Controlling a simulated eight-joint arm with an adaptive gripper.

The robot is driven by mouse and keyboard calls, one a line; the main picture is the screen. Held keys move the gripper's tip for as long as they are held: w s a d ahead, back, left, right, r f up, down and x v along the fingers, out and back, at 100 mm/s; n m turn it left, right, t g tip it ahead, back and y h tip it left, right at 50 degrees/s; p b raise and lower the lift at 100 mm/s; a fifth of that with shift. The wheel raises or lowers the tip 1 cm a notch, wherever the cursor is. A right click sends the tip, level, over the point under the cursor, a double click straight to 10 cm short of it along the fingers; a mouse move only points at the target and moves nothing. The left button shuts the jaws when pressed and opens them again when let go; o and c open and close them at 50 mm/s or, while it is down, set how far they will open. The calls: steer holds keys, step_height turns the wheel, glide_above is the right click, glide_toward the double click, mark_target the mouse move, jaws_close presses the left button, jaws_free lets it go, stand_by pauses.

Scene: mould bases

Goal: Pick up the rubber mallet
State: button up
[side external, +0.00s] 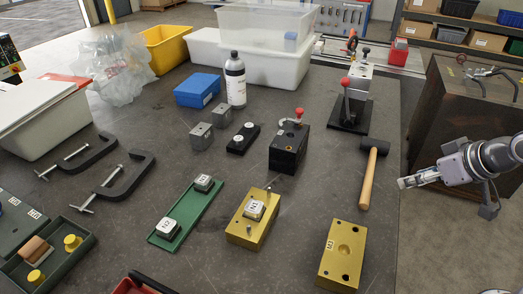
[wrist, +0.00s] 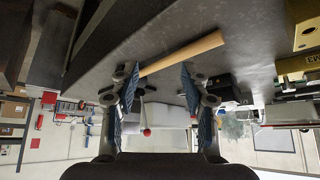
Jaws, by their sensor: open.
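The rubber mallet lies on the grey table near its right edge in the side view, with a black head (side external: 375,146) and a pale wooden handle (side external: 367,182) pointing toward the front. My gripper (side external: 403,183) is to the right of the handle, apart from it. In the wrist view my gripper (wrist: 160,88) has its two blue-padded fingers spread, with nothing between them. The wooden handle (wrist: 185,53) shows beyond the fingertips, running up to the right. The mallet head is not clearly visible there, near or behind the left finger.
A brass mould base (side external: 342,255) stands in front of the mallet, and a toggle clamp (side external: 350,108) with a red knob stands behind it. A black block (side external: 289,147) is to the left. A dark cabinet (side external: 465,115) stands right of the table. Bare table lies left of the handle.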

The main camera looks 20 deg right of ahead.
steer(key=m+g+h, duration=0.3)
steer(key=m+g, duration=0.1)
steer(key=m, duration=0.5)
glide_toward(373, 160)
steer(key=shift+x, duration=4.6)
jaws_close()
